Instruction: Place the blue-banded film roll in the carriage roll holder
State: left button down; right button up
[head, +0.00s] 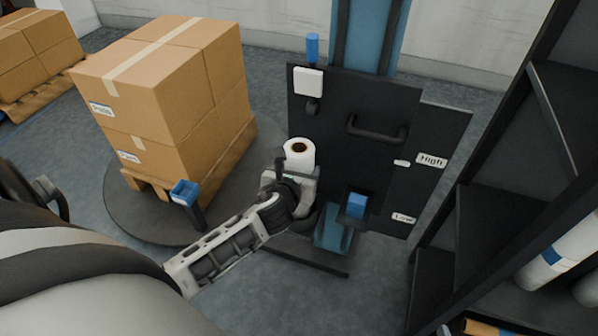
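A white roll with a blue band (552,256) lies tilted on the dark shelf rack at the right; the picture edge cuts it off. Another white roll (299,155), with a brown core and no band showing, stands upright at the machine panel, directly above my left gripper. My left gripper (298,188) is at the end of the arm from the lower left, in front of the panel. Its fingers are not clear, and I cannot tell whether it touches this roll. A blue carriage part (335,228) sits low by the panel; I cannot make out its roll holder. My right gripper is not in view.
Boxes (160,85) on a pallet stand on a round turntable (125,205) at the left. The dark panel (345,100) has a handle and "High" and "Low" labels. The shelf rack (500,215) closes off the right side. Grey floor is clear at the lower middle.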

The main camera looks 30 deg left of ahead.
pick_arm(q)
jog(key=shift+r, duration=0.15)
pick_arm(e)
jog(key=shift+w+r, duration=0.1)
pick_arm(q)
jog(key=shift+c, duration=1.9)
grip_release()
jog(key=shift+f, duration=0.2)
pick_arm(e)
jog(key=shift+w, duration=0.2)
